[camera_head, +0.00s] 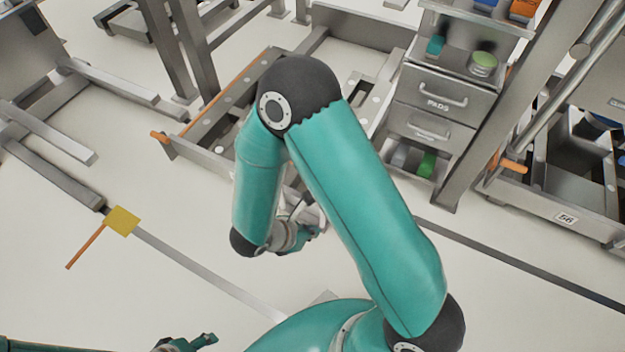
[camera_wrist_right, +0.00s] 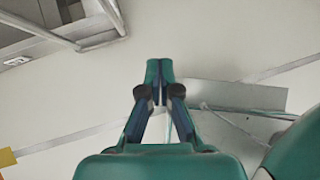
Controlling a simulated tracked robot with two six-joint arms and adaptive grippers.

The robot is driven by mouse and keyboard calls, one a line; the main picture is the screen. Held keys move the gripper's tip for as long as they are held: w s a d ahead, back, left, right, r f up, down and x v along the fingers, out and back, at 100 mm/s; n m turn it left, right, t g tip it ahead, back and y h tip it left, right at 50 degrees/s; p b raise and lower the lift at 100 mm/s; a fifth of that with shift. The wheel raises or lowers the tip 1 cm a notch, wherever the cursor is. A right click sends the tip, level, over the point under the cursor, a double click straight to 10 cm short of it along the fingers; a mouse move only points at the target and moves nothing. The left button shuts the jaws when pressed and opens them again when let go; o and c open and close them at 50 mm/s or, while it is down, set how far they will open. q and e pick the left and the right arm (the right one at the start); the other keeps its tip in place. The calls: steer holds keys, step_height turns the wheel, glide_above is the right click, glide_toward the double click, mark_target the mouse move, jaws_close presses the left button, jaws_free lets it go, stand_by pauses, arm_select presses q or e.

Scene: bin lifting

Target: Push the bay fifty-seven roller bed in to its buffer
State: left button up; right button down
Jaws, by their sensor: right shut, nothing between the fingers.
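A low grey roller bed (camera_head: 192,139) with an orange-edged side lies left of centre in the head view, partly hidden behind my right arm. No number 57 is readable on it. My right gripper (camera_head: 314,230) is below the bend of the right arm, in front of the bed's near side; contact cannot be told. In the right wrist view its fingers (camera_wrist_right: 158,68) are shut together with nothing between them, over pale floor. Part of my left gripper (camera_head: 205,341) shows at the bottom edge; its fingers cannot be made out clearly.
A drawer cabinet marked PADS (camera_head: 440,103) stands behind on the right. A bay labelled 56 (camera_head: 566,218) is at the far right. A yellow plate with an orange rod (camera_head: 122,220) is at left. Grey posts rise around the bed. Open pale floor lies in front.

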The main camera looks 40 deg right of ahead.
steer(key=w+r+n+t+h, duration=0.25)
steer(key=w+r+t, duration=0.2)
steer(key=w, duration=0.25)
steer(key=d+r+b+x, duration=0.1)
steer(key=b+x, duration=0.1)
steer(key=x, duration=1.1)
steer(key=shift+d+b, duration=0.25)
steer(key=shift+b, duration=0.15)
steer(key=shift+r+g+y, duration=0.15)
steer(key=shift+g+y, duration=0.1)
